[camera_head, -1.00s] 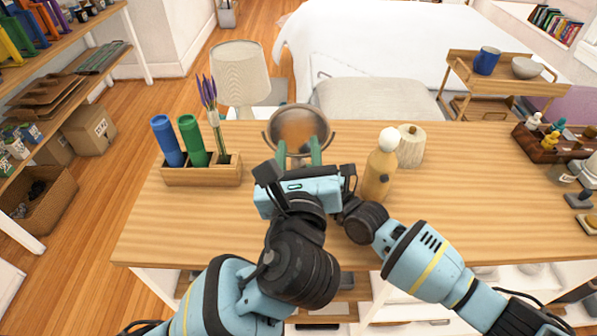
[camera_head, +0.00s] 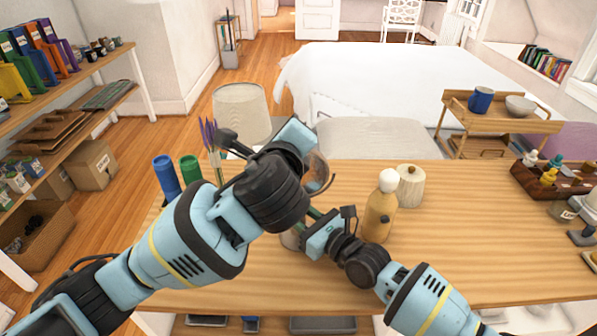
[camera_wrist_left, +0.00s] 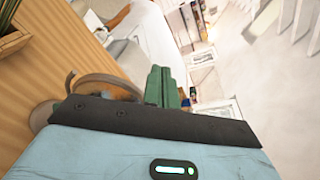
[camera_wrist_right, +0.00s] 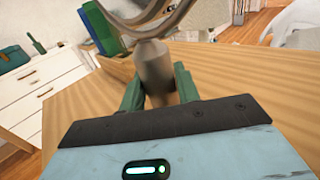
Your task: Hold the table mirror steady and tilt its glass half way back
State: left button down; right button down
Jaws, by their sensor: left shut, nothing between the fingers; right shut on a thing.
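The table mirror stands on the wooden table, mostly hidden behind my left arm in the head view; part of its round rim and glass (camera_head: 319,173) shows. In the right wrist view its grey stem (camera_wrist_right: 156,72) stands between the green fingers of my right gripper (camera_wrist_right: 159,88), which is shut on it below the curved yoke. My left gripper (camera_wrist_left: 163,86) is shut and empty, its fingers together just beside the mirror's round frame (camera_wrist_left: 108,84) in the left wrist view. Whether they touch it, and the exact tilt of the glass, I cannot tell.
The table's right middle (camera_head: 470,230) is clear.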

pick_arm(q)
jog(key=s+r+n+g, duration=0.1)
jog(key=n+g, duration=0.3)
jog(key=n, duration=0.2)
jog(key=d+r+n+g, duration=0.1)
jog(key=n+g, duration=0.4)
jog(key=n, duration=0.2)
jog(key=s+d+r+n+g, duration=0.1)
jog(key=r+n+g, duration=0.1)
jog(key=n+g, duration=0.2)
jog(key=shift+s+n+g+h, duration=0.15)
jog(key=shift+n, duration=0.7)
jog(key=shift+s+n+g+h, duration=0.15)
jog(key=shift+n, duration=0.7)
jog(key=s+a+x, duration=0.1)
jog(key=x, duration=0.6)
jog(key=shift+s+f, duration=0.25)
jog(key=shift+f, duration=0.35)
jog(key=shift+d, duration=0.1)
